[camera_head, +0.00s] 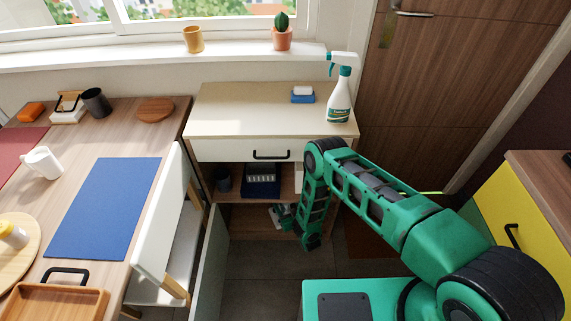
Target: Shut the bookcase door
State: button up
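The bookcase (250,99) is a cream cabinet against the wall under the window, with a closed top drawer and an open wooden compartment below. Its door appears to be the pale grey-green panel (210,262) at the lower left, swung wide open towards me beside the white chair. My gripper (279,216) is low in front of the open compartment, to the right of the door and apart from it. It is small and partly hidden by my green arm, so I cannot tell whether its fingers are open.
A white chair (158,235) stands close to the left of the door, by the wooden table (120,125). A spray bottle (340,98) and a sponge (302,95) stand on the bookcase. A dark box (262,181) is inside. Floor (262,262) is clear right of the door.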

aim_at(207, 299)
jog(key=k, duration=1)
